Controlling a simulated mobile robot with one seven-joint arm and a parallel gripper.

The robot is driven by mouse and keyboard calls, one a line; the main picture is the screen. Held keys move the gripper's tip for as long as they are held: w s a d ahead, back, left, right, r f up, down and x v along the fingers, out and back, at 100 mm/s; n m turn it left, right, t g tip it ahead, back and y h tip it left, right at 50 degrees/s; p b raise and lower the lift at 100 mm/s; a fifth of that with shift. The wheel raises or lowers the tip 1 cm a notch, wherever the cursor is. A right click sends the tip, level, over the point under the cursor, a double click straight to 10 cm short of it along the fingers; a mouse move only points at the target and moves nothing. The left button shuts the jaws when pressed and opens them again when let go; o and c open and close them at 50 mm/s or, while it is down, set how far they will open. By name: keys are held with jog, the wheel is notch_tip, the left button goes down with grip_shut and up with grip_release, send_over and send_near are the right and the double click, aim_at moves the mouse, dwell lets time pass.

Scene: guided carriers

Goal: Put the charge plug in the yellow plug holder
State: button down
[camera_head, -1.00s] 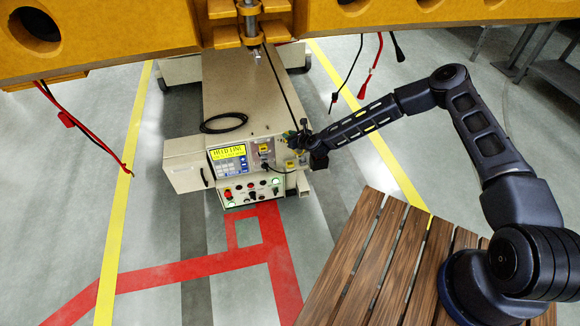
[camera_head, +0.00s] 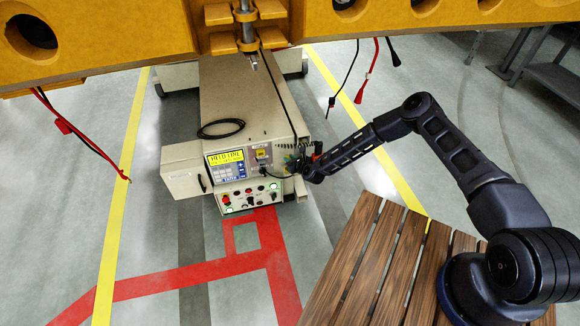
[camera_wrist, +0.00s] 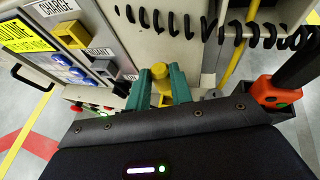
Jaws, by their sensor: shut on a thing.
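My gripper (camera_wrist: 162,88) has its two teal fingers shut on the charge plug, which is mostly hidden between them. A rounded yellow piece (camera_wrist: 160,72) shows at the fingertips. I cannot tell whether it is part of the plug or the yellow plug holder, nor whether plug and holder touch. In the head view my gripper (camera_head: 291,163) is at the right front edge of the beige machine (camera_head: 243,95). A yellow socket (camera_wrist: 70,36) sits under the CHARGE label; it also shows in the head view (camera_head: 262,153).
A black coiled cable (camera_wrist: 165,22) crosses above the fingers. A black plug (camera_wrist: 104,68) sits in the panel on the left. An orange piece (camera_wrist: 275,92) with a black rod is close on the right. A slatted wooden platform (camera_head: 360,260) is beside my arm.

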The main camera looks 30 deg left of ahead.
jog(key=shift+f, duration=2.45)
jog(key=c, duration=1.2)
grip_release()
jog(key=shift+f, duration=0.1)
jog(key=shift+c, duration=0.2)
jog(key=shift+d, duration=0.1)
jog(key=v, duration=1.2)
jog(key=shift+r, duration=0.25)
